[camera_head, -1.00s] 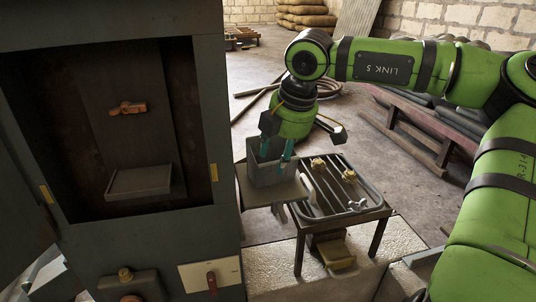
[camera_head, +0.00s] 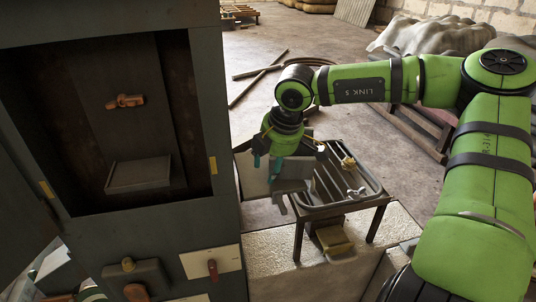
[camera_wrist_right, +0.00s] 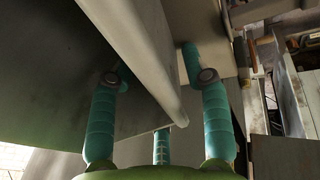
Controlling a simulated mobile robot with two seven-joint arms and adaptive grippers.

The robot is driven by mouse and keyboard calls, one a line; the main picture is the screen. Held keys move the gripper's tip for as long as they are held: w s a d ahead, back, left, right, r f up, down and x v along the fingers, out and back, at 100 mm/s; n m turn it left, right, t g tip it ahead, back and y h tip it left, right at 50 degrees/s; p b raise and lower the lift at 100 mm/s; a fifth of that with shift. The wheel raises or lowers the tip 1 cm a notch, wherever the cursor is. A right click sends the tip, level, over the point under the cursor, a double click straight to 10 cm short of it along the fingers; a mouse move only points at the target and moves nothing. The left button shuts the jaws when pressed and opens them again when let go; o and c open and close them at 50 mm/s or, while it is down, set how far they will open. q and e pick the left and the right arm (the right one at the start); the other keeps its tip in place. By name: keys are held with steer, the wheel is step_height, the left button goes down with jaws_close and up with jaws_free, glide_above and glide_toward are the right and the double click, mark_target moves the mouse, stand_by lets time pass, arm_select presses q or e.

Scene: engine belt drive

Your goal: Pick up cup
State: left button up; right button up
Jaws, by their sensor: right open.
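A grey, square-sided vessel, which I take to be the cup (camera_head: 295,170), is at the left end of the slatted rack in the head view. My right gripper (camera_head: 265,164) points down at its left side, its teal fingers apart. In the right wrist view, the gripper (camera_wrist_right: 160,95) is open, and a large pale wall with a rounded edge (camera_wrist_right: 150,60) passes between the fingers. I cannot tell whether any finger touches it. The cup's lower part and far side are hidden. My left gripper is not in view.
A dark metal cabinet (camera_head: 212,110) stands close on the left, with an open recess holding a small ledge (camera_head: 140,173) and an orange fitting (camera_head: 125,101). The slatted rack (camera_head: 345,208) has brass fittings and stands on a pale block (camera_head: 270,260).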

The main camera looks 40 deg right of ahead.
steer(key=shift+s+a+r, duration=0.1)
steer(key=shift+s+r, duration=0.15)
steer(key=c, duration=0.3)
steer(key=shift+s+a+r, duration=0.15)
jaws_close()
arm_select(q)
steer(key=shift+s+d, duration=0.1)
